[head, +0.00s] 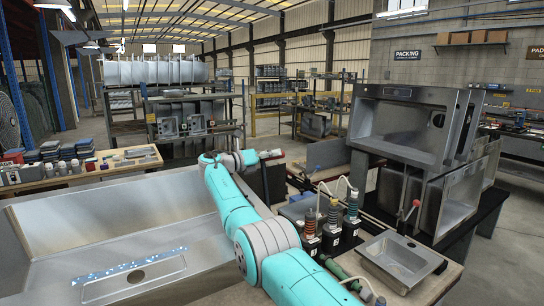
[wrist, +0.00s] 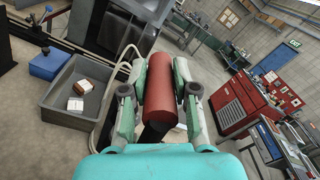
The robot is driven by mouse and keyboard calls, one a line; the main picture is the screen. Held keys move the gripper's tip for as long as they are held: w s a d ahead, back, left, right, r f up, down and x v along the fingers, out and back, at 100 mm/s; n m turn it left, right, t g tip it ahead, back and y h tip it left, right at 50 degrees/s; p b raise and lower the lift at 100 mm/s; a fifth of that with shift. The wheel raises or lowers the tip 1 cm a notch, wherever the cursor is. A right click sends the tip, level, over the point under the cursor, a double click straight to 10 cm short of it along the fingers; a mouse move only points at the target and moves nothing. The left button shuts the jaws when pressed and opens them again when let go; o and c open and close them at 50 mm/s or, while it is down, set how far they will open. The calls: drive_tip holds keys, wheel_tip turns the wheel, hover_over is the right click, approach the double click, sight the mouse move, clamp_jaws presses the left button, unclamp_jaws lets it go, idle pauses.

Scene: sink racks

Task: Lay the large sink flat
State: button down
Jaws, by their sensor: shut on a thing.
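A large steel sink (head: 408,90) stands on its side at the right in the head view, its bowl opening facing the camera and a round drain hole showing inside. It rests above other steel sinks (head: 452,200) on a dark bench. A wide steel basin (head: 110,215) with a drain strip lies in the left foreground. What the cylinder belongs to is unclear.
A small steel sink (head: 402,260) lies on a board at the lower right. Bottles with tubes (head: 332,222) stand between it and my arm. A tool bench (head: 75,172) is at the left. The wrist view shows a grey bin (wrist: 82,98) and a red cabinet (wrist: 245,100).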

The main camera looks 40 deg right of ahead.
drive_tip(key=c, duration=0.9)
unclamp_jaws()
drive_tip(key=shift+f, duration=0.5)
drive_tip(key=shift+c, duration=0.2)
drive_tip(key=shift+o, duration=0.3)
drive_tip(key=shift+r, duration=0.15)
drive_tip(key=shift+r, duration=0.1)
hover_over(241, 181)
drive_tip(key=shift+c, duration=0.3)
